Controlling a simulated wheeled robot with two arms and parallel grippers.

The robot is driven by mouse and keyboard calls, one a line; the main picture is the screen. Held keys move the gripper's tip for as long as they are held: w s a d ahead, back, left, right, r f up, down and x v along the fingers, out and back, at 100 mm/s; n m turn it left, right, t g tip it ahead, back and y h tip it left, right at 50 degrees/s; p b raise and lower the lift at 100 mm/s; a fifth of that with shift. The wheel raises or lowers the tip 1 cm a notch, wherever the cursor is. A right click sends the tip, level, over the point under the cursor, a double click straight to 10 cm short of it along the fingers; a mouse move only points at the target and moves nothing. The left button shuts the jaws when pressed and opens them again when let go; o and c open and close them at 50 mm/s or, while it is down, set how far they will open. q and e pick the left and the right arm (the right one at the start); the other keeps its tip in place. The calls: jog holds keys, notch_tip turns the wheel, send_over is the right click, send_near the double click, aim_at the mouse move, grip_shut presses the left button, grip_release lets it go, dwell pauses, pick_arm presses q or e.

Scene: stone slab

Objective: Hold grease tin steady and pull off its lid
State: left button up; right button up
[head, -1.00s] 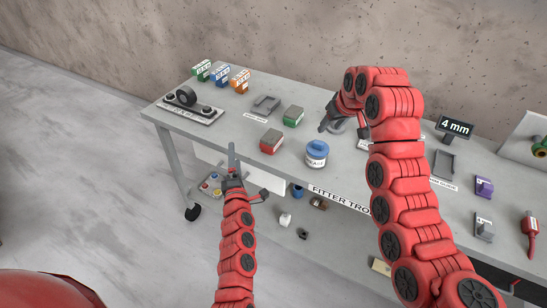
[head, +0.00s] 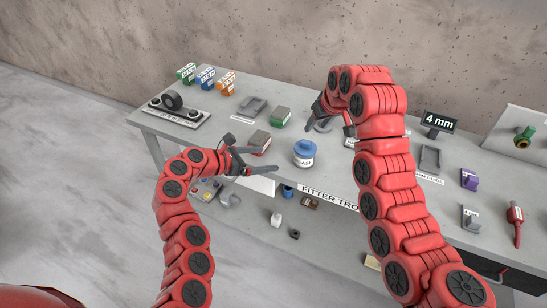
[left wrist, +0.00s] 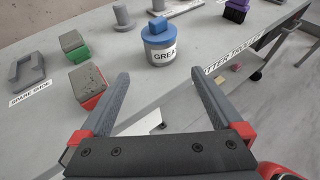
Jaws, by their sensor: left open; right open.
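The grease tin (head: 304,159) is a pale round can with a white label, upright near the front edge of the grey trolley top. Its blue lid (head: 305,147) with a raised knob is on it. The tin (left wrist: 165,52) and lid (left wrist: 158,28) also show in the left wrist view, ahead of the fingers. My left gripper (head: 273,159) is open and empty, left of the tin and apart from it, its fingers pointing towards it. My right gripper (head: 313,117) is above and behind the tin; its fingers are partly seen and touch nothing visible.
A red-and-grey block (head: 259,142) stands close behind my left gripper, with a green one (head: 281,117) beyond. A bearing fixture (head: 171,110) and small boxes (head: 206,78) are at the back left. A 4 mm sign (head: 440,124) stands right. Several items lie on the lower shelf.

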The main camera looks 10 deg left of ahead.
aim_at(297, 157)
pick_arm(q)
jog(key=x, duration=1.6)
jog(key=shift+s+d+f, duration=0.15)
jog(key=shift+s+f, duration=0.05)
jog(key=shift+f, duration=0.1)
jog(key=shift+w+d, duration=0.3)
jog(key=shift+w, duration=0.2)
grip_shut()
dwell(1.3)
grip_release()
jog(key=shift+s, duration=0.1)
